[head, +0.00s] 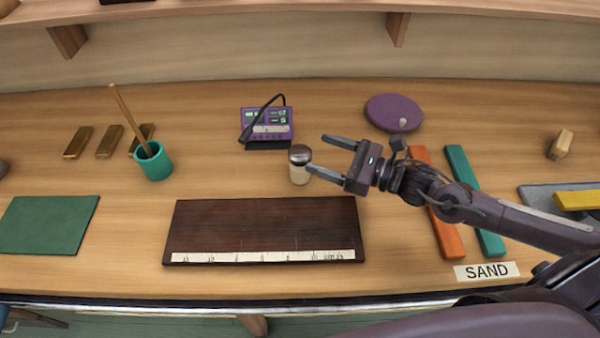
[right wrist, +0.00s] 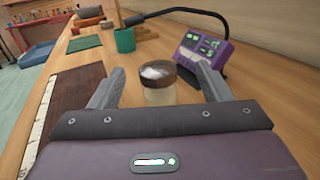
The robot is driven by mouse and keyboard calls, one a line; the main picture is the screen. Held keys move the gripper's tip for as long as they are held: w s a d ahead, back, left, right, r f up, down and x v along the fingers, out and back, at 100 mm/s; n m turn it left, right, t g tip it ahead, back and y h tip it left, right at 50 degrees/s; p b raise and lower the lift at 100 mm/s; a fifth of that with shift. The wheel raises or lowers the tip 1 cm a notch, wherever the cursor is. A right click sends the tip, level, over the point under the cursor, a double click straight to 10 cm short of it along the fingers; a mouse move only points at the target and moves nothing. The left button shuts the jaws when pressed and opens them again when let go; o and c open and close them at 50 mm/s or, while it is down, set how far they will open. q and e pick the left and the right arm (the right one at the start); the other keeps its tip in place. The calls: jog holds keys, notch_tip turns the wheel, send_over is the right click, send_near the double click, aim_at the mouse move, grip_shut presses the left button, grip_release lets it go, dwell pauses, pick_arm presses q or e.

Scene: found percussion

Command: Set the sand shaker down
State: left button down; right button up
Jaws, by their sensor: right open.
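The sand shaker (head: 299,170), a small pale jar with a dark domed cap, stands upright on the wooden table behind the dark board. In the right wrist view the shaker (right wrist: 158,82) shows between the two fingers, a little beyond them. My right gripper (head: 322,155) is open, with its fingers pointing left toward the shaker; whether a finger touches it I cannot tell. A white label reading SAND (head: 487,271) lies at the table's front right. My left gripper is not in view.
A dark board (head: 262,222) with a white scale strip lies in front of the shaker. A purple meter (head: 267,124) with a black arm stands behind it. A teal cup (head: 153,163) holds a stick. Orange (head: 449,240) and teal (head: 490,238) bars lie beneath my right arm.

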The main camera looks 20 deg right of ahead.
aim_at(295, 149)
notch_tip(295, 149, down, 3)
jog(key=shift+r+b, duration=0.15)
jog(key=shift+b, duration=0.75)
jog(key=shift+a, duration=0.1)
jog(key=shift+x, duration=1.15)
jog(key=p+x, duration=0.1)
jog(key=x, duration=0.1)
jog(key=r+p+x, duration=0.1)
jog(key=x, duration=0.1)
jog(key=shift+w+a+p, duration=0.1)
jog(key=shift+a+p, duration=0.2)
jog(key=shift+a, duration=0.1)
jog(key=shift+w+a+f, duration=0.2)
jog(key=shift+w+a, duration=0.05)
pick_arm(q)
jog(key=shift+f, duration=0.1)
pick_arm(e)
jog(key=shift+c, duration=0.2)
jog(key=c, duration=1.3)
jog(key=shift+o, duration=0.2)
